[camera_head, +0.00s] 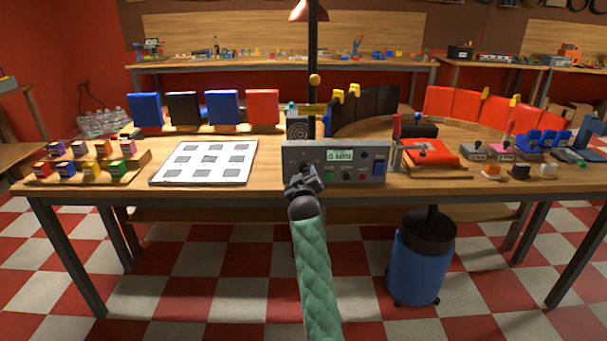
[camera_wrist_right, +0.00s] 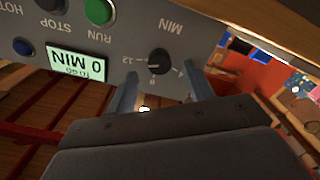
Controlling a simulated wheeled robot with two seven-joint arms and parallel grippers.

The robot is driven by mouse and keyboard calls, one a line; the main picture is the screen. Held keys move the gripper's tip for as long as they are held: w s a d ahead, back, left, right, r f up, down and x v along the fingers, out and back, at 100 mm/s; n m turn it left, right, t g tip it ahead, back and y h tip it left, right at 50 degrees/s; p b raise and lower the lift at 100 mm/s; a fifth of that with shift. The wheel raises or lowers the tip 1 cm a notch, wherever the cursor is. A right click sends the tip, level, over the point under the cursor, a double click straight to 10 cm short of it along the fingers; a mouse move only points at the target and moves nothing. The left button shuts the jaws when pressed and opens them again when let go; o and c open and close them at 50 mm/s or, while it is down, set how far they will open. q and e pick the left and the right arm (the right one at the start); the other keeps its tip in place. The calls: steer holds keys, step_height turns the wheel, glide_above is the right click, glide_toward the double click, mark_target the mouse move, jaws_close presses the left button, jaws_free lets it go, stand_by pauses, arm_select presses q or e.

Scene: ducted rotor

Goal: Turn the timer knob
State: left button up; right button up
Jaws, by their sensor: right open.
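The timer knob (camera_wrist_right: 160,62) is a small black dial with a white pointer mark, on a grey control panel (camera_wrist_right: 215,40) beside a MIN label and numbers. In the right wrist view, the panel appears upside down. My right gripper (camera_wrist_right: 162,78) is open, with one finger on each side of the knob's position and the knob showing between the fingertips. I cannot tell whether they touch it. In the head view, the right gripper (camera_head: 303,180) is in front of the left end of the panel (camera_head: 335,148) and hides the knob. The panel display (camera_wrist_right: 78,66) reads 0 MIN.
The panel also has a green RUN button (camera_wrist_right: 98,11) and a blue button (camera_wrist_right: 23,47). A white board with grey squares (camera_head: 205,180) lies left of the panel on the wooden table.

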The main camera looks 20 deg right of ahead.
arm_select(q)
steer(key=shift+w+d+f, duration=0.1)
steer(key=shift+d+f, duration=0.45)
steer(key=shift+f, duration=0.05)
arm_select(e)
steer(key=v, duration=0.4)
steer(key=shift+s, duration=0.15)
